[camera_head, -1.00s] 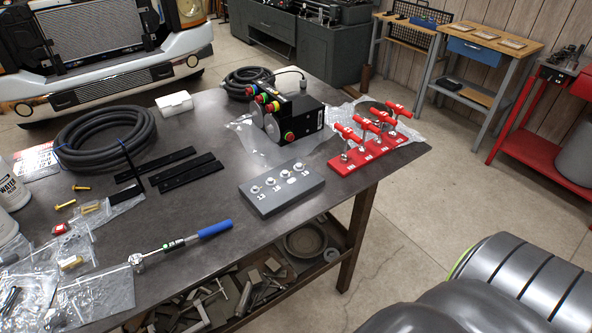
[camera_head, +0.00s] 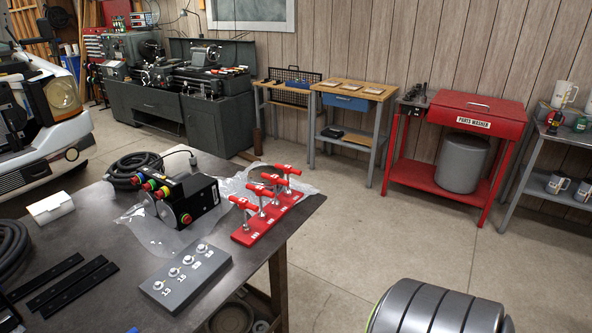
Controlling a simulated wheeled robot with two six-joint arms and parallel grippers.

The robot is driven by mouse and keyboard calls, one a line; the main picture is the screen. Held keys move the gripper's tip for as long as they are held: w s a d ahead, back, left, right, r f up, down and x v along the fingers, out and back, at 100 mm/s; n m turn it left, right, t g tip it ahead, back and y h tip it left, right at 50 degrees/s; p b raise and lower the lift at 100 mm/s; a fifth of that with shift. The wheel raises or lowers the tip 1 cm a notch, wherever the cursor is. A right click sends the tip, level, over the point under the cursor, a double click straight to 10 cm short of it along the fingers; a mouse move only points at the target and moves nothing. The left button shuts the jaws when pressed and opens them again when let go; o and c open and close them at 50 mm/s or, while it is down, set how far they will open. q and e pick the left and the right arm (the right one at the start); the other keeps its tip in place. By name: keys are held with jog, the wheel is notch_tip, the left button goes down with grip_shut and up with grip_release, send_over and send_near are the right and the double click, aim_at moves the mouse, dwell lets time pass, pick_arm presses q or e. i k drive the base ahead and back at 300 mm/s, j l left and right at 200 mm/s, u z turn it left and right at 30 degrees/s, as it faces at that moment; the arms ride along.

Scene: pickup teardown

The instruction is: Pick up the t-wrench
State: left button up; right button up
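Several red-handled T-wrenches stand upright in a red holder (camera_head: 256,231) at the right end of the dark table. The nearest T-wrench (camera_head: 244,204) is at the front left of the row, and the farthest T-wrench (camera_head: 288,170) is at the back right. Their metal shafts go down into the holder. Labels on the holder's front face are too small to read.
A grey block with sockets (camera_head: 212,273) lies in front of the holder on the table (camera_head: 100,222). A black device (camera_head: 197,202) and clear plastic are behind left. Open floor (camera_head: 385,240) lies right of the table. A red parts washer (camera_head: 468,113) stands behind.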

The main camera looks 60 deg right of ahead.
aim_at(287, 169)
jog(key=z, duration=1.7)
